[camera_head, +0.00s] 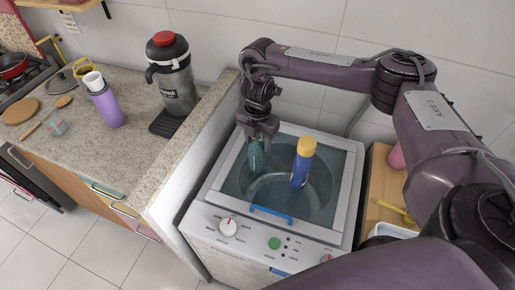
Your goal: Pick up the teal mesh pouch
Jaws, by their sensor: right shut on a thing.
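The teal mesh pouch (257,157) hangs at the fingertips of my right gripper (257,139), over the left part of the washing machine's top. The gripper points down and is shut on the pouch's upper end. The fingertips are small and partly hidden in this view. My left gripper is not in view.
The washing machine (231,198) has a dark see-through top. A blue bottle with a yellow cap (302,162) stands right of the pouch. A counter wall (196,150) rises at left, with a dispenser (176,80) and purple bottle (106,104) beyond. A wooden stand (381,185) is at right.

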